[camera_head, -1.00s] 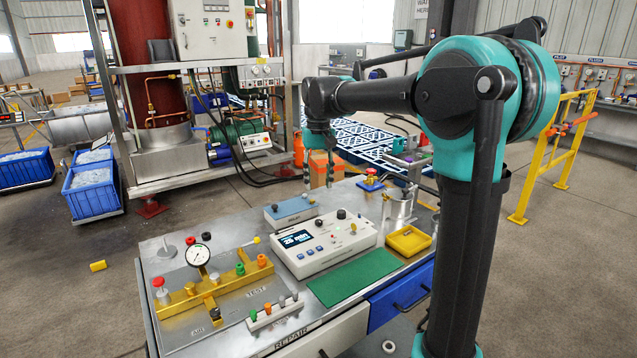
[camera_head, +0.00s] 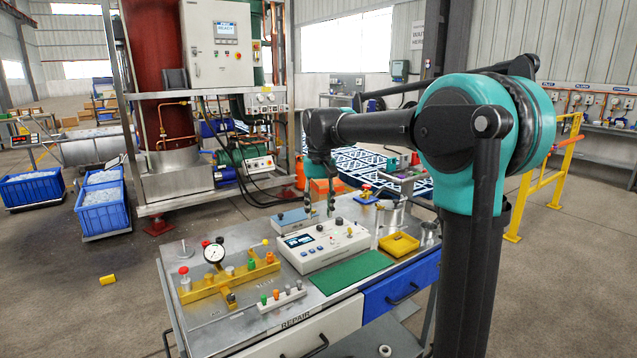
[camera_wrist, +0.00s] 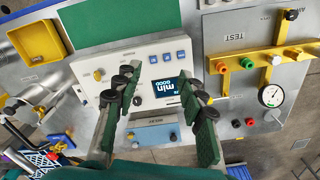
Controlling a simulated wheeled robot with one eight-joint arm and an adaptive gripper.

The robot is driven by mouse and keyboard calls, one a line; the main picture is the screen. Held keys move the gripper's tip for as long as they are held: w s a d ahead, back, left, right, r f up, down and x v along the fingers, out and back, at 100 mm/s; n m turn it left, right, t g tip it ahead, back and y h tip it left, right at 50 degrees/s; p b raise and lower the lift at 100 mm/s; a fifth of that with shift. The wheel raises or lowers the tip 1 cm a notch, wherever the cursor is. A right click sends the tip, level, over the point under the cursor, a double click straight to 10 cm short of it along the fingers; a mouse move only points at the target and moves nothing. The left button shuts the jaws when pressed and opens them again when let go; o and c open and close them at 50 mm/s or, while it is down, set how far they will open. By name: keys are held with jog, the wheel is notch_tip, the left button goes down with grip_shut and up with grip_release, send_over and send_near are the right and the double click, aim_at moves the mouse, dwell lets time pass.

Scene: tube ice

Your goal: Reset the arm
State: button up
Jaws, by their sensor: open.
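My gripper (camera_head: 320,205) hangs from my raised arm above the back of the workbench (camera_head: 190,327). It points down, with its fingers apart and nothing between them. In the wrist view my gripper (camera_wrist: 160,115) shows two green-padded fingers spread wide. The white tester box (camera_head: 325,248) with a lit screen lies below, and it fills the space past the fingers in the wrist view (camera_wrist: 150,70). The box's surface shows between the fingertips, and I see no contact.
A yellow valve manifold (camera_head: 228,284) with a gauge stands left on the bench. A green mat (camera_head: 349,271), yellow tray (camera_head: 399,244) and metal pot (camera_head: 389,218) are to the right. A blue box (camera_head: 296,221) sits behind the tester. Blue ice crates (camera_head: 104,219) stand on the floor at left.

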jog(key=s+d+f+m+t, duration=0.1)
jog(key=s+d+f+t, duration=0.1)
jog(key=s+d+f, duration=0.7)
jog(key=s+d+f+m+t, duration=0.1)
jog(key=s+d+f+t, duration=0.1)
jog(key=s+d+f, duration=0.7)
jog(key=s+f, duration=0.6)
jog(key=shift+d, duration=0.4)
